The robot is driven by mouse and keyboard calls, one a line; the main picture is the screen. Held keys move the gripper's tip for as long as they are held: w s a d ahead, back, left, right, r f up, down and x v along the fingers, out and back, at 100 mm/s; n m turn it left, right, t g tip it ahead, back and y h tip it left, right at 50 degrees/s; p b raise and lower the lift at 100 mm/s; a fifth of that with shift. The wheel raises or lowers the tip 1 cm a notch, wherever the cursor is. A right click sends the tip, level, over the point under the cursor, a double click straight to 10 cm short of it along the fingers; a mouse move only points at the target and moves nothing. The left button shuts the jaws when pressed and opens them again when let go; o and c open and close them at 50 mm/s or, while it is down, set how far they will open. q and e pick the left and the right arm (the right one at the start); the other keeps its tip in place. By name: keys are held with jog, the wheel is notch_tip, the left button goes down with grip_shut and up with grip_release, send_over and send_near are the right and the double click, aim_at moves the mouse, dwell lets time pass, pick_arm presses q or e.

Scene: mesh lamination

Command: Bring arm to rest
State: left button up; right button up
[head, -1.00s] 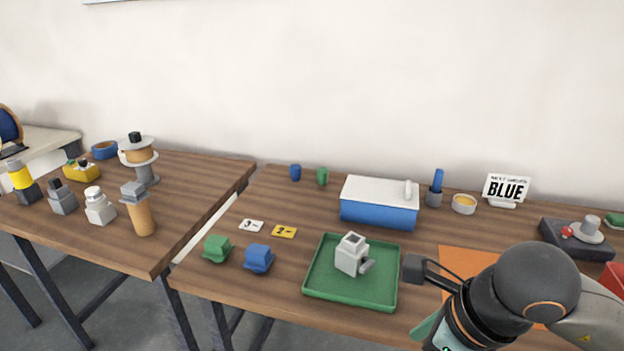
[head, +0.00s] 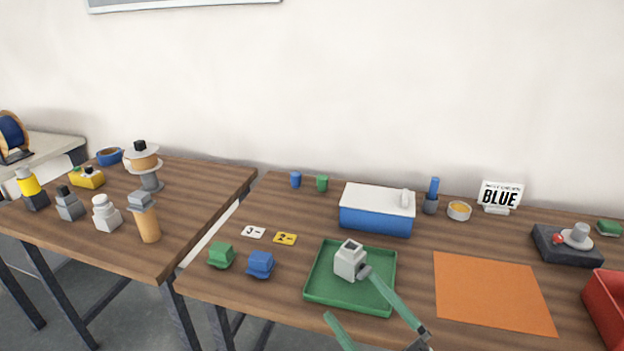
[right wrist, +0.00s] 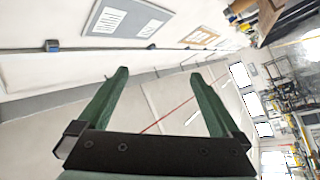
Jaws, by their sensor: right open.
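My right gripper (head: 347,293) comes in from the bottom edge of the head view, with two green fingers spread apart and nothing between them. One fingertip overlaps the right side of a white block-shaped item in the picture; I cannot tell whether they touch. In the right wrist view the open fingers (right wrist: 159,73) point toward the wall and floor, with empty space between them. The rest of my right arm is out of the head view. My left gripper is not in view.
A green tray (head: 318,295) holds the white item (head: 349,262). Behind it stands a blue box with a white lid (head: 376,210). An orange mat (head: 490,290) lies bare to the right. A red bin (head: 608,305) and a dark device (head: 565,247) are at far right.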

jog(key=d+f+m+h, duration=0.3)
jog(key=f+m+h, duration=0.1)
jog(key=f, duration=0.2)
jog(key=d+f+m+h, duration=0.3)
jog(key=f+m+h, duration=0.1)
jog(key=f, duration=0.3)
jog(key=s+d+f+m+g+h, duration=0.1)
jog(key=s+f+m+g, duration=0.2)
jog(key=s+f, duration=0.3)
jog(key=s+d+f+m+g+h+p, duration=0.1)
jog(key=s+f+g, duration=0.3)
jog(key=f, duration=0.7)
jog(key=s+d+m+h, duration=0.1)
jog(key=s, duration=0.1)
jog(key=shift+s+d+f+m+h, duration=0.15)
jog(key=shift+s+d+m+h, duration=0.15)
jog(key=shift+s+m, duration=0.1)
